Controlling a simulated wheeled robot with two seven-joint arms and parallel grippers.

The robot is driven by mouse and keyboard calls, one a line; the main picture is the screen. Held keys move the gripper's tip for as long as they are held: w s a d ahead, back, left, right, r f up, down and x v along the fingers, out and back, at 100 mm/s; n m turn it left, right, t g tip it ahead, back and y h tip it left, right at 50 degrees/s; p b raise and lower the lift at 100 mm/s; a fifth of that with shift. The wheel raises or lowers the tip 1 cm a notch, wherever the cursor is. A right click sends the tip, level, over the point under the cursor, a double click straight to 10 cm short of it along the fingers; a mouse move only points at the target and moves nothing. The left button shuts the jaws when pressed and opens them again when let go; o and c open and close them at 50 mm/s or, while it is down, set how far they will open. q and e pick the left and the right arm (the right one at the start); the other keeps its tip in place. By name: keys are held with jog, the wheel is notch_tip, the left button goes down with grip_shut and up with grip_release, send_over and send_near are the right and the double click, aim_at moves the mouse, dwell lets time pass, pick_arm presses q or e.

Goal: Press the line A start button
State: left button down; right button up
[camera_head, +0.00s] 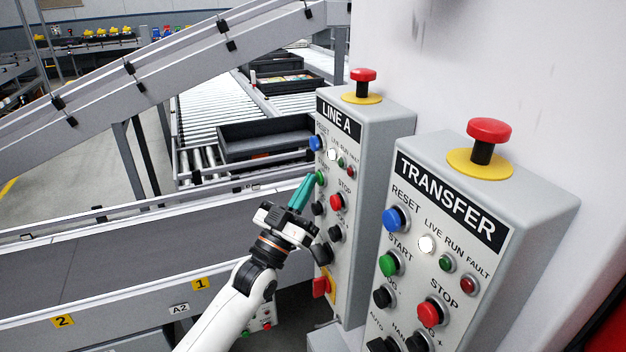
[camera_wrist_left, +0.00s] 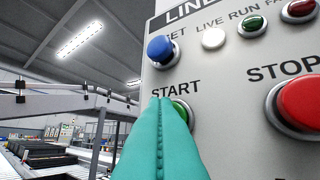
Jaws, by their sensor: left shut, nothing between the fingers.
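The LINE A control box (camera_head: 372,120) stands mounted at the wall, left of the TRANSFER box. Its green start button (camera_head: 320,177) shows just beside the tip of my left gripper (camera_head: 304,190). In the left wrist view the start button (camera_wrist_left: 181,108) lies under the START label, partly hidden behind the teal fingers (camera_wrist_left: 160,145). My left gripper is shut and empty, its tips at or very near the button; I cannot tell whether they touch. A blue reset button (camera_wrist_left: 161,49) is above it and a red stop button (camera_wrist_left: 300,105) is to its right. My right gripper is not in view.
The TRANSFER box (camera_head: 545,195) stands close on the right with its own green start button (camera_head: 390,263). Red mushroom buttons top both boxes. A conveyor (camera_head: 120,255) runs below left, and a roller line with black trays (camera_head: 262,138) lies behind.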

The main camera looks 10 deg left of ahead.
pick_arm(q)
jog(key=shift+d, duration=0.1)
dwell(0.5)
jog(key=shift+s+a, duration=0.3)
jog(key=shift+a, duration=0.2)
jog(key=shift+s+a, duration=0.3)
jog(key=shift+a, duration=0.2)
